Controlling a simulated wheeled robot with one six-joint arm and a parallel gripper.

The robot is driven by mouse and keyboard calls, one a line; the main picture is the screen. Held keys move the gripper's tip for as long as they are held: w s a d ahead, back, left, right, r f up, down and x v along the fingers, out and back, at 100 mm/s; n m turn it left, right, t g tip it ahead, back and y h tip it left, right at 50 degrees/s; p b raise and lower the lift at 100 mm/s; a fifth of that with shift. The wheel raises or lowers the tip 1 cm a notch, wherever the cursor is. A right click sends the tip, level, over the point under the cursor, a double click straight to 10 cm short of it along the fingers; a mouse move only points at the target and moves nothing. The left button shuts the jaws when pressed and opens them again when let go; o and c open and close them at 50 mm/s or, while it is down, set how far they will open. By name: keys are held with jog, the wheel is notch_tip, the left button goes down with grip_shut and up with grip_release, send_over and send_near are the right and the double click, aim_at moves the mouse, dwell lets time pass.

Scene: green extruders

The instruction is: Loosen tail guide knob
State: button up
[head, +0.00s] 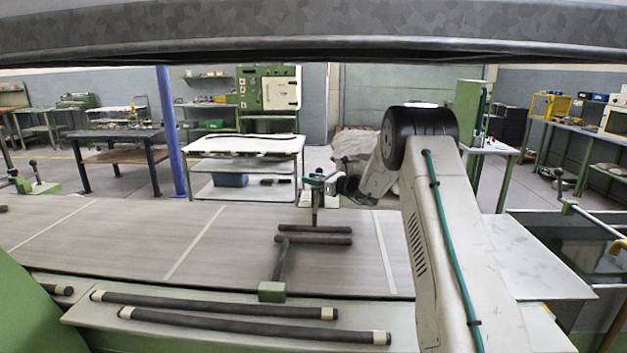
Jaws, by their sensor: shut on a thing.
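The tail guide stands on the grey belt table (200,235). It has two dark horizontal rollers (313,240), a bent dark arm and a green foot block (271,291). Beyond the rollers stands a thin upright post (315,202) with a small green head (314,179). My gripper (329,184) comes in from the right at the height of this head. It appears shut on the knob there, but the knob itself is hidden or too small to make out. My pale arm with a black joint fills the right of the head view.
Two loose dark bars with tan ends (255,328) lie on the front ledge. A grey beam (300,30) crosses the top of the view. A white shelf cart (240,147) and a blue column (172,135) stand behind the table. The table's left part is clear.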

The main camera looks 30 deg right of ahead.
jog(key=n+g+y, duration=0.4)
jog(key=y, duration=0.1)
jog(key=shift+s+a+f+n+g, duration=0.1)
jog(key=shift+s+a+n+g, duration=0.2)
jog(key=shift+g, duration=0.1)
jog(key=shift+s+a+n+g+y, duration=0.15)
jog(key=shift+n+g+y, duration=0.75)
jog(key=shift+g, duration=0.5)
jog(key=shift+s+n+g+y, duration=0.15)
jog(key=shift+n+g+y, duration=0.55)
jog(key=shift+n+g, duration=0.55)
jog(key=shift+g, duration=0.45)
jog(key=o, duration=0.7)
jog(key=v, duration=0.7)
jog(key=shift+s+d, duration=0.2)
jog(key=shift+d, duration=0.15)
